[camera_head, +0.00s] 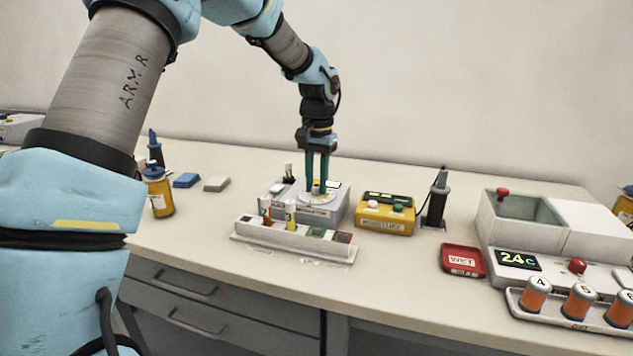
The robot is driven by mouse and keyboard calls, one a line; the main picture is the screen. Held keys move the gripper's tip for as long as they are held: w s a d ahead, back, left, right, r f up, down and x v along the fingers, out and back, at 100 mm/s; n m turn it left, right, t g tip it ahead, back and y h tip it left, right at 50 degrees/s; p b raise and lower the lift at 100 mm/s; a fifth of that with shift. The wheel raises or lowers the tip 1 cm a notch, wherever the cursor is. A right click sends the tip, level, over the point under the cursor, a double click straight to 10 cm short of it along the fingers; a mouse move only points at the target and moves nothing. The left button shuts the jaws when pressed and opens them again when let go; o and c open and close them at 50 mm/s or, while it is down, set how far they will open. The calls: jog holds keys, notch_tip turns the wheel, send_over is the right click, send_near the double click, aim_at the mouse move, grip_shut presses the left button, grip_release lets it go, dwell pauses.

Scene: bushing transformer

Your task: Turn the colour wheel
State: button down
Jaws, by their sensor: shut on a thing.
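The colour wheel (317,198) is a pale round disc with small coloured marks on top of a grey box-shaped instrument (327,212) in the middle of the bench. My gripper (317,183) points straight down over the wheel. Its two teal fingers are close together, shut on the small knob at the wheel's centre. The fingers mostly hide the knob, and a little yellow-orange shows between their tips.
A white rack (291,241) with small vials stands in front of the instrument. A yellow moisture meter (385,213) is close on the right, with a dark probe stand (437,200) beyond it. A red WET tray (463,260) lies farther right. An amber bottle (159,194) stands at left.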

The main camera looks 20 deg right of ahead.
aim_at(317, 186)
jog(key=shift+r+m, duration=0.1)
jog(key=shift+m, duration=0.2)
jog(key=m+p, duration=0.1)
jog(key=m, duration=0.1)
jog(key=shift+m+p, duration=0.35)
jog(key=shift+m, duration=0.05)
jog(key=shift+m+p, duration=0.65)
jog(key=shift+m, duration=0.95)
jog(key=c, duration=0.6)
grip_release()
jog(key=shift+c, duration=0.2)
notch_tip(317, 186, up, 11)
jog(key=b, duration=0.2)
jog(key=shift+f, duration=0.2)
